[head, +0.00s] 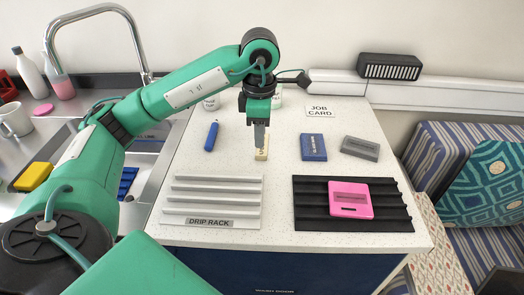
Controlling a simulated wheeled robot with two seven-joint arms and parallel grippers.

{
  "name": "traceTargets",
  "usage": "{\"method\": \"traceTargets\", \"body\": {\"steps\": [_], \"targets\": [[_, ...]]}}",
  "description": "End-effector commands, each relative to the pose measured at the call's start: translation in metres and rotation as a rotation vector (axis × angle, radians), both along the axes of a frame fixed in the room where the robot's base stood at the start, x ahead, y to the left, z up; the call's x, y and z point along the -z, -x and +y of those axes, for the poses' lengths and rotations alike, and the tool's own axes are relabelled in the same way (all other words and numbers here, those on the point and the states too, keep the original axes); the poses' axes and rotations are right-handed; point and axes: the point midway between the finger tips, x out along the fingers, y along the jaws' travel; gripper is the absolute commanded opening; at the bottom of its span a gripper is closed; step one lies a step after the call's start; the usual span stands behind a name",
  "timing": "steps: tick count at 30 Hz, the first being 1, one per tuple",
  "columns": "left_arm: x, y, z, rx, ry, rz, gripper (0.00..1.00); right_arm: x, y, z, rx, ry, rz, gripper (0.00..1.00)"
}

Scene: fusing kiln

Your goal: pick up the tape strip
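A small cream piece with a dark mark (262,154) lies on the white speckled counter; it may be the tape strip, but its label is too small to read. The piece appears to rest on the counter. My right gripper is out of view.
A blue pen-like item (212,136) lies left, a blue block (313,147) and grey block (360,148) right. In front are a white drip rack (254,208) and a black ribbed rack (308,211) bearing a pink item (350,193). A job card (319,111) lies behind.

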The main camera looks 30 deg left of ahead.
Motion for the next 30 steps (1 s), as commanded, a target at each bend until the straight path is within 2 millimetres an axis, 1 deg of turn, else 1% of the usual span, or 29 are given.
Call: {"method": "traceTargets", "body": {"steps": [1, 3, 8, 13, 16, 19, 22, 27, 28, 30], "targets": [[0.005, 0.000, 0.000, 0.001, 0.002, 0.001, 0.30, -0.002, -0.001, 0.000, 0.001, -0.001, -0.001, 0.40], [0.009, 0.000, 0.000, 0.001, 0.001, 0.001, 0.30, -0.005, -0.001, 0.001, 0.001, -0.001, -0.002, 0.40], [0.014, 0.000, 0.000, 0.001, 0.000, 0.000, 0.30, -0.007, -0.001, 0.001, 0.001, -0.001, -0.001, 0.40], [0.034, -0.001, 0.000, -0.001, 0.000, 0.004, 0.30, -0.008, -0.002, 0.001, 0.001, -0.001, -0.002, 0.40], [0.049, -0.001, 0.000, 0.000, -0.001, 0.004, 0.30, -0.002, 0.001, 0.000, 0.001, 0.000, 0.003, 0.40], [0.059, -0.002, 0.000, 0.000, 0.000, 0.001, 0.30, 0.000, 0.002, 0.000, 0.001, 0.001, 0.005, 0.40], [0.062, -0.002, 0.000, 0.000, 0.000, 0.000, 0.30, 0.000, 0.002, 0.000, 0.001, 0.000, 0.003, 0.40], [0.062, -0.002, 0.000, 0.000, -0.001, -0.001, 0.30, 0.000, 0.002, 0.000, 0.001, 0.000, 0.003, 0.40], [0.062, -0.002, 0.000, 0.000, -0.001, -0.001, 0.28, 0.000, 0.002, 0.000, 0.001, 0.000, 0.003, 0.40], [0.062, -0.002, 0.000, 0.000, -0.001, -0.001, 0.14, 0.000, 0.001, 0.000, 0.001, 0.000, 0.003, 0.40]]}}
